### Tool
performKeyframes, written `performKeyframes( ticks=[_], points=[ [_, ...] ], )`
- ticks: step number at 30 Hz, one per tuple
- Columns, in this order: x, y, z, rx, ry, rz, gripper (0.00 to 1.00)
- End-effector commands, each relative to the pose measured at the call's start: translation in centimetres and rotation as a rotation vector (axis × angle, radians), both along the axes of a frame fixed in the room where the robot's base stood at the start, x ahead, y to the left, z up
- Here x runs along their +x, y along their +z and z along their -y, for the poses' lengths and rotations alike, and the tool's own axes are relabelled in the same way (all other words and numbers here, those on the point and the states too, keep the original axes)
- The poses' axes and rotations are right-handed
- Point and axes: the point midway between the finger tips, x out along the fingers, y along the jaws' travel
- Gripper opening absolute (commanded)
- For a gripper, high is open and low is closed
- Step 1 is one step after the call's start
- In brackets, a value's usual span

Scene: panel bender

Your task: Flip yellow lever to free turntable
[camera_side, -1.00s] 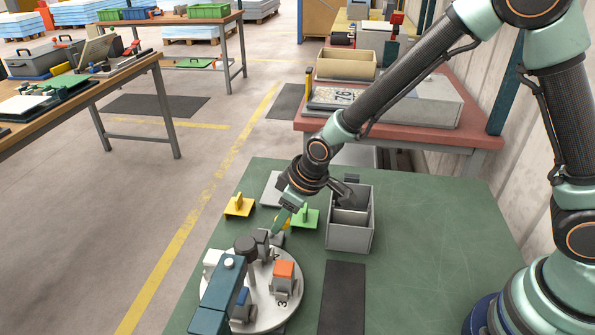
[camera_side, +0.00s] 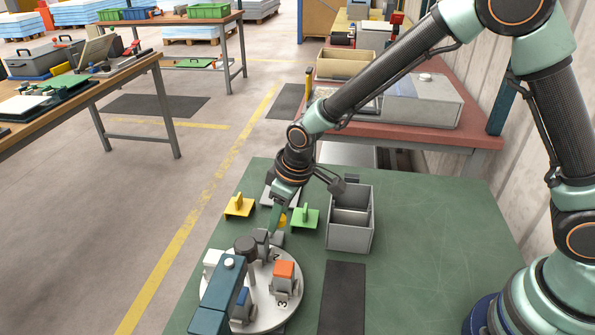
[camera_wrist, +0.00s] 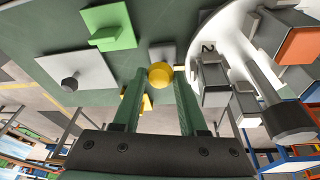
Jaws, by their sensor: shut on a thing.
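The yellow lever's round knob (camera_wrist: 161,75) sits between my gripper's two green fingers (camera_wrist: 160,80) in the wrist view. My gripper is shut on it. In the side view, my gripper (camera_side: 276,226) points down beside the turntable, and a bit of the yellow knob (camera_side: 283,220) shows at its fingers. The lever's grey base (camera_wrist: 163,50) shows behind the knob; its shaft is hidden. The round pale turntable (camera_side: 262,318) carries several grey blocks, one with an orange top (camera_side: 284,269). It also shows in the wrist view (camera_wrist: 236,35).
A teal machine arm (camera_side: 217,296) and a dark cylinder (camera_side: 245,245) stand over the turntable. Green (camera_side: 305,218) and yellow (camera_side: 239,206) handled plates lie behind it. A grey divided bin (camera_side: 349,236) and a black mat (camera_side: 343,295) are to the right. The green table's right side is clear.

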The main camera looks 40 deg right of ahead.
Motion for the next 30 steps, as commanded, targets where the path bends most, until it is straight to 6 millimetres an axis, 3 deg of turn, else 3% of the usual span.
performKeyframes(
  ticks=[1, 2, 3, 4, 17, 30],
  points=[
    [-0.2, 0.0, -0.4, 0.0, 0.008, 0.0, 0.0],
    [-0.2, 0.0, -0.4, 0.0, 0.008, 0.001, 0.49],
    [-0.2, 0.0, -0.4, 0.0, 0.008, 0.001, 0.65],
    [-0.2, 0.0, -0.3, 0.0, 0.008, 0.001, 0.71],
    [-0.2, 0.6, -0.1, 0.001, 0.004, 0.003, 0.71],
    [-2.1, 8.0, 0.6, 0.002, 0.005, 0.007, 0.71]
  ],
)
